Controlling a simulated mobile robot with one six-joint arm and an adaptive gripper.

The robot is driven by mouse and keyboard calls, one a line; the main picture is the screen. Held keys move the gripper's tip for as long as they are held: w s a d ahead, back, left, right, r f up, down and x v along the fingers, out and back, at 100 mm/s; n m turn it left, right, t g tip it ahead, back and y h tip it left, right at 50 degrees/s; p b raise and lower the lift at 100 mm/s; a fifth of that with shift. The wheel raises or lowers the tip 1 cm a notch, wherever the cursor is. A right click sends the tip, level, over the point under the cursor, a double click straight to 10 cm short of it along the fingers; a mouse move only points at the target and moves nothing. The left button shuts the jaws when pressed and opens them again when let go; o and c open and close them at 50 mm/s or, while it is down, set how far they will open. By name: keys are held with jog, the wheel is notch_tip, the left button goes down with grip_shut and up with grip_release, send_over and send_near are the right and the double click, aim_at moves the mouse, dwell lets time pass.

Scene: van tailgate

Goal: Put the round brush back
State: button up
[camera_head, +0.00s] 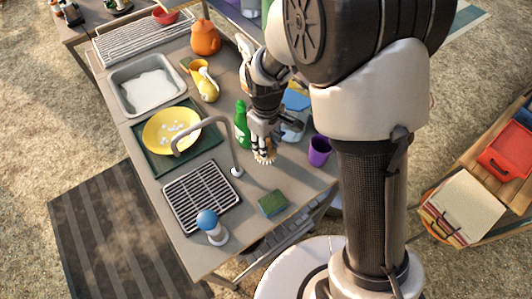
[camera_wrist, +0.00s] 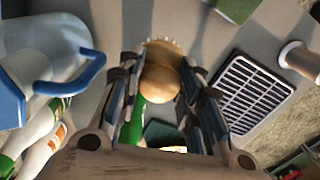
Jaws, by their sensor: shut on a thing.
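My gripper (camera_head: 262,138) points down over the right part of the table and is shut on the round brush. The brush's pale bristles (camera_head: 264,157) show just under the fingers. In the wrist view the brush (camera_wrist: 160,80) has a round wooden knob between the two fingers, with the bristle ring beyond it. I cannot tell whether the bristles touch the tabletop.
A green bottle (camera_head: 241,126) stands close left of my gripper, a purple cup (camera_head: 319,150) to its right. A sponge (camera_head: 272,204), a black rack (camera_head: 203,197) and a curved tap (camera_head: 237,172) are nearby. A yellow bowl (camera_head: 158,138) lies farther left. Bare tabletop separates gripper and sponge.

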jog(key=shift+s+f+b, duration=0.1)
jog(key=shift+f+b, duration=0.75)
jog(key=shift+f, duration=2.6)
jog(key=shift+f, duration=0.2)
jog(key=o, duration=1.1)
notch_tip(320, 180, up, 12)
jog(key=p, duration=0.3)
jog(key=shift+r, duration=0.2)
